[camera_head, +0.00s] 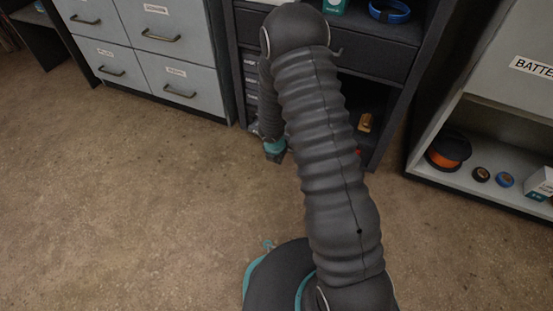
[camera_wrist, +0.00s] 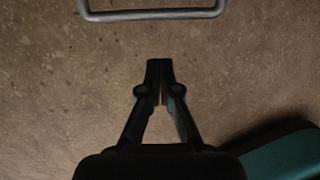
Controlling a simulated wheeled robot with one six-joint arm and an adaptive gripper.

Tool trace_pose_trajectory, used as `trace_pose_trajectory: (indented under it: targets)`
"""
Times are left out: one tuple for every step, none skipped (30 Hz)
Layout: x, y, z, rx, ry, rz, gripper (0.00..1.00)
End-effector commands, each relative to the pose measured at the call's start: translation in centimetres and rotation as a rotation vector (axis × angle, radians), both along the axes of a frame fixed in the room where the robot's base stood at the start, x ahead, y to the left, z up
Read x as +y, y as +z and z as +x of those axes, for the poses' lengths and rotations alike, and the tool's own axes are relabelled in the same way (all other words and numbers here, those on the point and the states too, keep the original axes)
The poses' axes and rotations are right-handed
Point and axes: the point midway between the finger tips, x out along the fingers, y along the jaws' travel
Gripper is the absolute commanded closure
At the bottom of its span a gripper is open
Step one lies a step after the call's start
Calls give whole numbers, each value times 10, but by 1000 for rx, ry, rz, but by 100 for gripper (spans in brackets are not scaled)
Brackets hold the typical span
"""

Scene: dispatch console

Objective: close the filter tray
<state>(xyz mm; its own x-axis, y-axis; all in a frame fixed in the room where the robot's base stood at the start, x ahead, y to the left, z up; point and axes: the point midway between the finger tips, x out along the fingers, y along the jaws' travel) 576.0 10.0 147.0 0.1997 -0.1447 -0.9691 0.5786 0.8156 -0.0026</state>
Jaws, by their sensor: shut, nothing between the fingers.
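In the wrist view my gripper (camera_wrist: 160,66) is shut with nothing between its fingers, over the brown floor. A grey U-shaped bar handle (camera_wrist: 150,15) crosses the top of that view, ahead of the fingertips and apart from them. What the handle is fixed to lies outside the view, so I cannot tell whether it belongs to the filter tray. In the head view no part is readable as the filter tray. My arm covers much of the dark console (camera_head: 375,52) there, and my gripper's fingers do not show clearly.
Grey labelled drawers (camera_head: 150,50) stand at the upper left. A grey shelf unit (camera_head: 440,165) at the right holds an orange spool (camera_head: 448,151) and small rolls. A blue ring (camera_head: 390,11) lies on top of the console. The floor (camera_head: 130,200) at the left is clear.

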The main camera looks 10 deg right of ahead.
Motion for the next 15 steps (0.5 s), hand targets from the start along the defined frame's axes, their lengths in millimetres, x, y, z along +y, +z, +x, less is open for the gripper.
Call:
trace_pose_trajectory:
  targets:
    - [-4, 8, 6, -4, -4, 1, 100]
    - [-6, 9, 9, -4, -2, 0, 100]
    - [-8, 10, 12, -4, -3, 1, 100]
    - [-9, 10, 14, -4, -3, 1, 100]
    - [-11, 11, 16, -4, -4, 0, 100]
    - [-13, 11, 19, -3, -3, 0, 100]
    - [-15, 12, 21, -3, -3, 0, 100]
    - [-16, 12, 23, -3, -4, 0, 100]
    - [-17, 12, 24, -3, -2, -1, 100]
    - [-18, 12, 25, -2, -2, 0, 100]
    - [-18, 12, 26, -2, -2, 0, 100]
    - [-19, 11, 27, -2, -2, 0, 100]
    - [-19, 11, 27, -2, -2, 0, 100]
    - [-19, 11, 27, -2, -1, 0, 100]
    - [-19, 11, 28, -2, -1, 0, 100]
